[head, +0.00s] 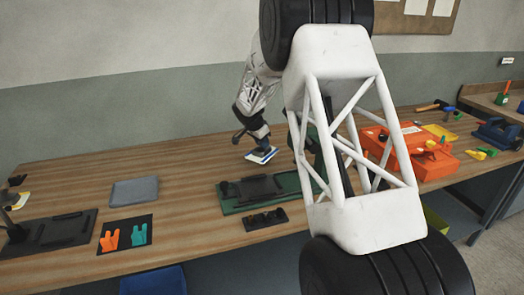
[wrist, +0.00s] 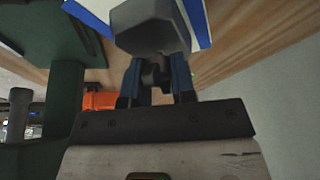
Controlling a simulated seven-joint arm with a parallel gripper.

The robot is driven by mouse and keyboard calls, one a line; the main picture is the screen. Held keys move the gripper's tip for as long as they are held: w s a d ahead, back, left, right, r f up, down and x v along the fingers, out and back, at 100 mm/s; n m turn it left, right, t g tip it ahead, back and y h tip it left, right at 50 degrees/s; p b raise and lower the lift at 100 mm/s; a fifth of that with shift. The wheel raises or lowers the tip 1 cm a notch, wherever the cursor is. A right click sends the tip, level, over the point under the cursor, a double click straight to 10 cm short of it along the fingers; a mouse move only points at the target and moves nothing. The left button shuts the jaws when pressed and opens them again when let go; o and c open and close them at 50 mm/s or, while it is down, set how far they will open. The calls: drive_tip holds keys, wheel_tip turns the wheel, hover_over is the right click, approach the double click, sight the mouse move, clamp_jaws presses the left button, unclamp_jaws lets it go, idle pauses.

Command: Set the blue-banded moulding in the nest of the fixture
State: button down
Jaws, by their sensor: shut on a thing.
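The blue-banded moulding (head: 262,156) shows in the head view as a small white piece with a blue edge, behind the green fixture (head: 228,207). My gripper (head: 258,141) is right above the moulding. In the wrist view my gripper (wrist: 154,84) is shut on a grey block-like part (wrist: 150,28), with the moulding's white face and blue edges (wrist: 203,22) beyond it. I cannot tell whether the moulding touches the bench. The fixture's dark nest (head: 252,187) looks empty in the head view. Dark green parts (wrist: 62,100) stand at the left of the wrist view.
A grey slab (head: 134,191), a dark mat with orange and teal pieces (head: 125,234) and a black block (head: 266,219) lie around the fixture. An orange case (head: 405,150) is to the right. My arm hides part of the fixture's right end. Bare bench lies left of the moulding.

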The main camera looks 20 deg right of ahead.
sight(259, 148)
drive_tip(key=shift+r, duration=1.6)
drive_tip(key=shift+s+a+r+n, duration=0.2)
drive_tip(key=shift+a+r+n, duration=0.2)
drive_tip(key=shift+a+n, duration=0.3)
drive_tip(key=s+a+r+n+t+y, duration=0.2)
drive_tip(key=s+a+r+n+y, duration=0.2)
drive_tip(key=a+r+n, duration=0.3)
drive_tip(key=shift+a+r+n+t, duration=0.15)
drive_tip(key=shift+a+n+t, duration=0.25)
drive_tip(key=shift+a+n, duration=2.3)
drive_tip(key=shift+a, duration=0.15)
